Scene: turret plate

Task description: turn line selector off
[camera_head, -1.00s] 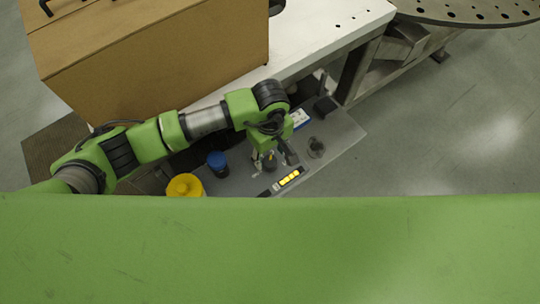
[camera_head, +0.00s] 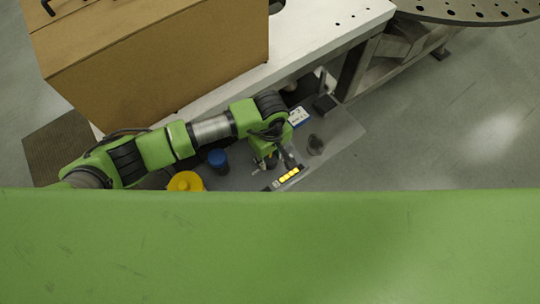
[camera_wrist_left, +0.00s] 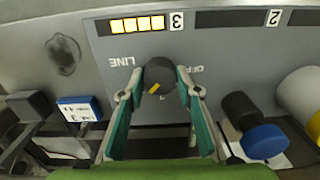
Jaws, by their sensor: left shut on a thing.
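The line selector is a dark round knob (camera_wrist_left: 158,76) with a yellow mark on the grey panel (camera_wrist_left: 225,40) in the left wrist view. The mark points toward the lower left of its face in that view. The printed words LINE (camera_wrist_left: 122,61) and OFF (camera_wrist_left: 194,69) stand upside down on either side of it. My left gripper (camera_wrist_left: 158,88) has its two teal fingers shut on the knob, one on each side. In the head view my left gripper (camera_head: 270,164) is over the panel and mostly hides the knob. My right gripper is not in view.
Lit yellow lights (camera_wrist_left: 136,24) sit beside a 3 label. A blue-topped part (camera_wrist_left: 264,141) and a blue-and-white tag (camera_wrist_left: 78,109) flank the gripper. A cardboard box (camera_head: 160,60) stands on the white table (camera_head: 325,30). Open floor (camera_head: 440,130) lies to the right.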

